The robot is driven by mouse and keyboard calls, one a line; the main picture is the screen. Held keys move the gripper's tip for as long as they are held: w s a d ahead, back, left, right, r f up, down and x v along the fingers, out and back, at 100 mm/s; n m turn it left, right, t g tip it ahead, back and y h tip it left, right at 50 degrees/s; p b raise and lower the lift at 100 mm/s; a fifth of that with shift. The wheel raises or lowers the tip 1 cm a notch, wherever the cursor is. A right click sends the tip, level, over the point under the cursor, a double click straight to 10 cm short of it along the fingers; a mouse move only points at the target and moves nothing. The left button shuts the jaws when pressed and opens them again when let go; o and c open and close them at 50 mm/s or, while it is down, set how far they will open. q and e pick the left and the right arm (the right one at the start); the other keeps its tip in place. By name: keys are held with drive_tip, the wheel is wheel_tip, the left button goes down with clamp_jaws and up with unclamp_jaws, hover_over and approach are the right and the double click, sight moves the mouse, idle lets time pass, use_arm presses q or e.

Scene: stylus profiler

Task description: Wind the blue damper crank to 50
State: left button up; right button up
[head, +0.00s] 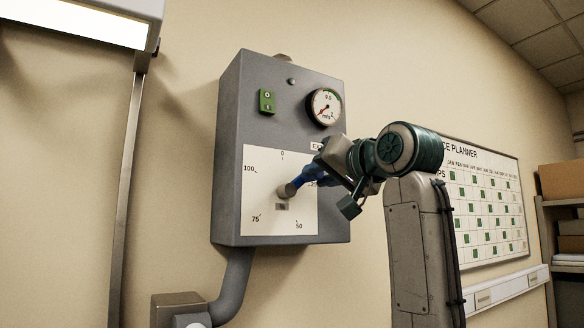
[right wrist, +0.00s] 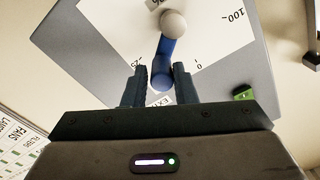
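The blue damper crank (head: 304,180) is on the white dial plate (head: 262,215) of a grey wall box. Its arm runs from the pale round hub (head: 287,190) up and right, pointing between the 0 and 25 marks. In the right wrist view the crank's blue arm (right wrist: 165,52) ends in a round grip between my fingers. The 25 mark is partly hidden in the head view. My left gripper is not in view.
The box (head: 228,130) also carries a round gauge (head: 325,107) and a green switch (head: 267,101). A conduit (head: 236,285) leaves its underside. A planner board (head: 490,200) hangs on the wall at right, with shelves (head: 562,205) beyond. A lamp (head: 95,22) hangs at upper left.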

wheel_tip(320, 180, down, 7)
drive_tip(key=a, duration=0.1)
drive_tip(key=shift+s+a, duration=0.15)
drive_tip(key=shift+s, duration=0.3)
drive_tip(key=o, duration=0.5)
drive_tip(key=shift+a, duration=0.2)
drive_tip(key=shift+d, duration=0.1)
drive_tip(key=shift+d, duration=0.1)
drive_tip(key=b+v, duration=0.2)
drive_tip(key=v, duration=0.6)
